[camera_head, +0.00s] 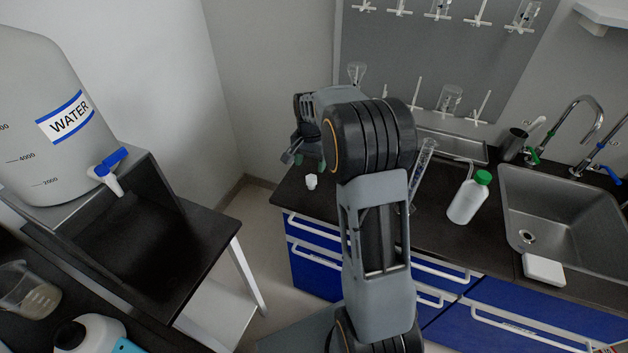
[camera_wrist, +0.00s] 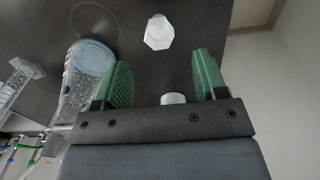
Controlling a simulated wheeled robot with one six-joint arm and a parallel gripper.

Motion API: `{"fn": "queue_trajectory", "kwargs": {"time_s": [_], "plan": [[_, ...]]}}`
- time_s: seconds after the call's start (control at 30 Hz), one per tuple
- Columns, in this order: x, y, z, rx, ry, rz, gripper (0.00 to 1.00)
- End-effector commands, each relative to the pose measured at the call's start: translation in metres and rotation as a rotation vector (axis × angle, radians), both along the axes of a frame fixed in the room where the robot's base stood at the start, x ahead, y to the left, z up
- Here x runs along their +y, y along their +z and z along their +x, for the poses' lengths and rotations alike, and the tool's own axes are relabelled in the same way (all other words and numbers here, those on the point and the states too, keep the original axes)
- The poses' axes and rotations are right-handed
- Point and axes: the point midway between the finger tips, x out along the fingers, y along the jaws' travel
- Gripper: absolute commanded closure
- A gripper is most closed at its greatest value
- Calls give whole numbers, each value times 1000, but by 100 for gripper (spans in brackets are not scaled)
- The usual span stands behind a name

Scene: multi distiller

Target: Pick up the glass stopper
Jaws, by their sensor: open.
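In the wrist view, a small white faceted piece (camera_wrist: 159,32), which looks like the stopper, is on the dark counter ahead of my gripper (camera_wrist: 162,68). The gripper's two green fingers are apart, with nothing held between them. A second small white round piece (camera_wrist: 173,99) shows between the fingers close to the gripper body, partly hidden by it. In the head view, a small white piece (camera_head: 311,181) sits near the counter's left edge. My gripper (camera_head: 291,158) is close by it, partly hidden by my arm. I cannot tell which white piece this is.
Clear bubbly glassware (camera_wrist: 85,75) lies left of the fingers in the wrist view. A white bottle with a green cap (camera_head: 470,197) and a sink (camera_head: 570,220) are to the right. A drying rack (camera_head: 430,60) hangs behind. The counter's edge is near the gripper.

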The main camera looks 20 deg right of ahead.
Motion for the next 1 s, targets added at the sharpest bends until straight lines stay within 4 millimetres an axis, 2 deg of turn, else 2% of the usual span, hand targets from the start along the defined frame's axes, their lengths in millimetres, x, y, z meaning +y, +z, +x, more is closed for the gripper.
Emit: {"fn": "queue_trajectory", "kwargs": {"time_s": [0.1,0.37,0.6,0.7,1.0], "plan": [[-1,-13,0,0,-1,0,34],[-1,-28,-1,1,-1,1,34],[-2,-60,-1,1,-1,0,34],[-2,-68,-1,0,-1,0,34],[-2,-72,-1,-2,-1,-1,34]]}}
